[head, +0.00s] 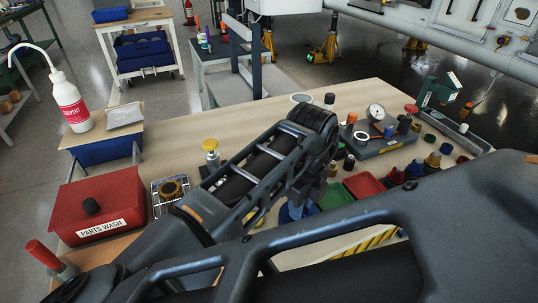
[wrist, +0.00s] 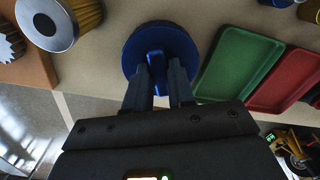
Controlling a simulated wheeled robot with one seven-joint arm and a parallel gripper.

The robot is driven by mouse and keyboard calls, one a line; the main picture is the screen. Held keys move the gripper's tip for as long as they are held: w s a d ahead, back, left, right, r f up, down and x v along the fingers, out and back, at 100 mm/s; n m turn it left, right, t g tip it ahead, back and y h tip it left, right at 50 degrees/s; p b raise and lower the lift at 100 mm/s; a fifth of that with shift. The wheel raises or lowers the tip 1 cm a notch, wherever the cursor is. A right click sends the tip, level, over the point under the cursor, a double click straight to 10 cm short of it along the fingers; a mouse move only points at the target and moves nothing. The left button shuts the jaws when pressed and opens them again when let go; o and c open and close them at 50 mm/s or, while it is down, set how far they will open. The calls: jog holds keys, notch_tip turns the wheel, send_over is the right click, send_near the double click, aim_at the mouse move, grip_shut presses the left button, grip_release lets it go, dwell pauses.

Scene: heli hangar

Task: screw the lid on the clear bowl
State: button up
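A round blue lid (wrist: 178,42) with a raised grip bar shows at the centre of the wrist view. In the head view a blue part (head: 297,213) shows below my wrist, partly hidden by my arm. My gripper (wrist: 163,75) is at the lid, with one finger on each side of the grip bar. I cannot tell whether the fingers press on the bar. No clear bowl can be made out for sure; whatever is under the lid is hidden.
A green tray (wrist: 237,65) and a red tray (wrist: 290,80) lie right of the lid. Filter-like cylinders (wrist: 47,22) stand at upper left in the wrist view. A red parts-wash box (head: 105,205) and a gauge block (head: 380,143) stand on the bench. The bench's back left is fairly clear.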

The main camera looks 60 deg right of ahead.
grip_shut()
jog(key=shift+r, duration=0.1)
jog(key=shift+r+p, duration=2)
jog(key=shift+r, duration=0.45)
